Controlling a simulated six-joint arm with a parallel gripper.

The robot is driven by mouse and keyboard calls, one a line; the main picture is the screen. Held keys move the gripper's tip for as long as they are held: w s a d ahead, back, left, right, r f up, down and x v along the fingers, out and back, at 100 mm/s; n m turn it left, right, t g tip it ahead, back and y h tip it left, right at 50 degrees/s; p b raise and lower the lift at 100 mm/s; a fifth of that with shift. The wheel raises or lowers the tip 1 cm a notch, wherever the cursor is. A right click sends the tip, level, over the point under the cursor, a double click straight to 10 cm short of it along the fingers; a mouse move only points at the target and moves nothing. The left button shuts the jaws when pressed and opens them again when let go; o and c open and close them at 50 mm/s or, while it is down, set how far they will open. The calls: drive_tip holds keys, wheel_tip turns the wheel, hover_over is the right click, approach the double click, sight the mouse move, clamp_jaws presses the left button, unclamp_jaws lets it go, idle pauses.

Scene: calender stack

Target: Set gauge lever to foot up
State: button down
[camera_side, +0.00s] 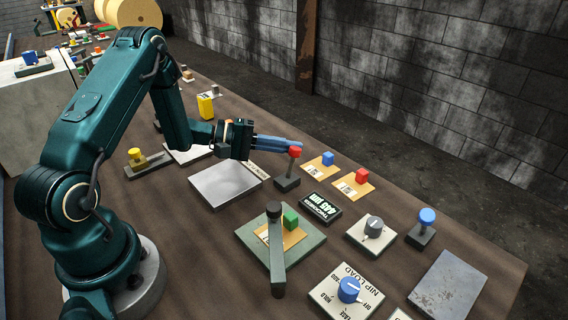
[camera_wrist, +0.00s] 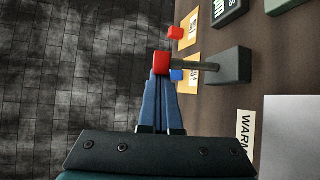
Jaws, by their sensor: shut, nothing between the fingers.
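The lever with the red knob (camera_side: 295,152) stands on a small dark base (camera_side: 287,183) beside the thickness readout (camera_side: 321,208). Its rod looks close to upright in the side view. In the wrist view the red knob (camera_wrist: 161,64) is at my fingertips, with its rod running right to the grey base (camera_wrist: 235,65). My gripper (camera_side: 300,146) is shut and empty, its blue fingers pointing right at the knob's height. In the wrist view my fingertips (camera_wrist: 161,78) meet the knob's lower edge; I cannot tell whether they touch it.
Cards with a blue cube (camera_side: 327,158) and a red cube (camera_side: 361,175) lie just beyond the lever. A metal plate (camera_side: 225,185) is below my gripper. A green block (camera_side: 290,220), a blue-knobbed lever (camera_side: 427,216) and dials (camera_side: 348,290) stand nearer the front and right.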

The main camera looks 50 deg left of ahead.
sight(291, 156)
drive_tip(key=shift+s+m+t+h, duration=0.4)
drive_tip(key=shift+s+t, duration=0.15)
drive_tip(key=shift+t, duration=0.25)
drive_tip(key=shift+s+r, duration=0.2)
drive_tip(key=shift+s, duration=0.9)
drive_tip(key=shift+s+f, duration=0.1)
drive_tip(key=shift+s, duration=0.4)
drive_tip(key=shift+s+d+f, duration=0.1)
drive_tip(key=shift+s, duration=0.1)
drive_tip(key=shift+w, duration=0.1)
drive_tip(key=w, duration=0.1)
drive_tip(key=w+r, duration=0.1)
drive_tip(key=w+a, duration=0.1)
drive_tip(key=shift+w+a+r, duration=0.1)
drive_tip(key=shift+w+r, duration=0.2)
drive_tip(key=shift+r, duration=0.05)
drive_tip(key=s+a+f, duration=0.1)
drive_tip(key=s+a, duration=0.1)
drive_tip(key=s+a+f, duration=0.1)
drive_tip(key=s+a, duration=0.1)
drive_tip(key=s, duration=0.1)
drive_tip(key=s+a+f, duration=0.1)
drive_tip(key=s+a, duration=0.1)
drive_tip(key=shift+s, duration=0.25)
